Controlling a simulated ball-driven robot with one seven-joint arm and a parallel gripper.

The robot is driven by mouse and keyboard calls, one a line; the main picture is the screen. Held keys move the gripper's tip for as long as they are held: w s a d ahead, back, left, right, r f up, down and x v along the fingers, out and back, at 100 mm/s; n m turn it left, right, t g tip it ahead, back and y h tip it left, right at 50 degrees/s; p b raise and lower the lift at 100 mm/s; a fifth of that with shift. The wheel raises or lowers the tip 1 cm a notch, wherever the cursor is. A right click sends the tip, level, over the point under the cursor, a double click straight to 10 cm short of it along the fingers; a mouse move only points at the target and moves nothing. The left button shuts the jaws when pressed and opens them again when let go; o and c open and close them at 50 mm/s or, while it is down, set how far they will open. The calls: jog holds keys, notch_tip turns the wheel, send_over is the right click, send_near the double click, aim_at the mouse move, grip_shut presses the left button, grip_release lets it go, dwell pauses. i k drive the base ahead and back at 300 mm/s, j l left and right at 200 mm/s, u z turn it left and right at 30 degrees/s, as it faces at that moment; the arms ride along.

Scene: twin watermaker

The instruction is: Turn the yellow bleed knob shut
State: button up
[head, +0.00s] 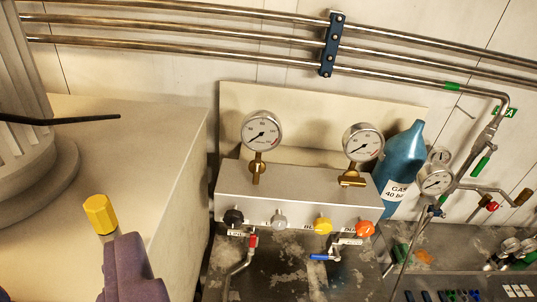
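The yellow knob (323,226) is on the lower front of a pale metal gauge block (300,193), third from the left in a row of knobs. Part of a label starting "BL" shows beside it. How far it is turned cannot be told from here. Nothing touches it. No gripper fingers that I can make out show in the head view. A purple body (130,270) with a yellow hexagonal cap (100,214) on a short metal stem rises at the lower left, well apart from the block. I cannot tell what it belongs to.
A black knob (234,217), a grey knob (278,221) and an orange knob (365,229) flank the yellow one. Two gauges (262,131) stand on top. Red and blue lever valves (320,257) hang below. A blue gas bottle (403,160) and pipework (480,150) are at right.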

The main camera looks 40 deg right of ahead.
aim_at(322, 226)
jog(key=z, duration=1.05)
